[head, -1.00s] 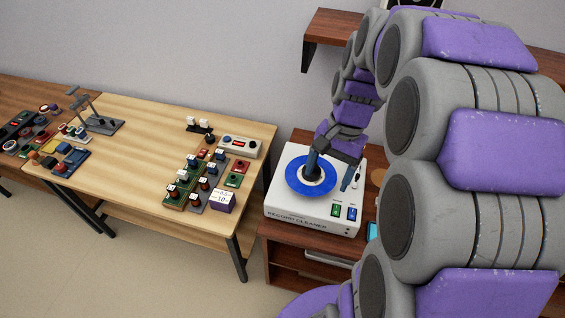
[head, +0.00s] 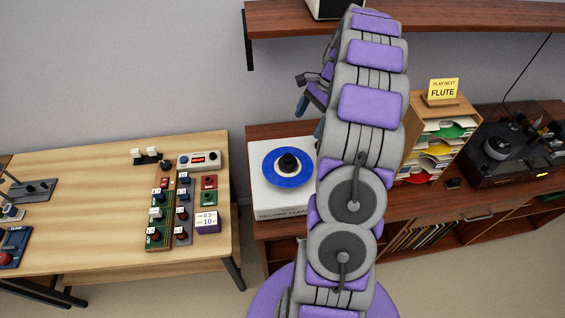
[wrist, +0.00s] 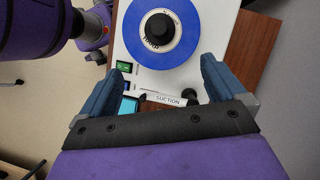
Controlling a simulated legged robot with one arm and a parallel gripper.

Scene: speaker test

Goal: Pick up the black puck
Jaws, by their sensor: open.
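The black puck (head: 288,161) sits at the centre of a blue record with a pale label (head: 282,178) on the white record cleaner (head: 262,200). My gripper (head: 306,92) is raised above the cleaner and apart from the puck. In the wrist view its two blue fingers (wrist: 160,68) are spread wide with nothing between them, and the puck lies beyond their tips.
The cleaner's front has a green switch (wrist: 124,67) and a SUCTION label (wrist: 168,99). A light wooden table with switch boards (head: 100,220) stands left. A shelf (head: 285,20) hangs above. A record rack (head: 412,135) and a turntable (head: 497,148) stand right.

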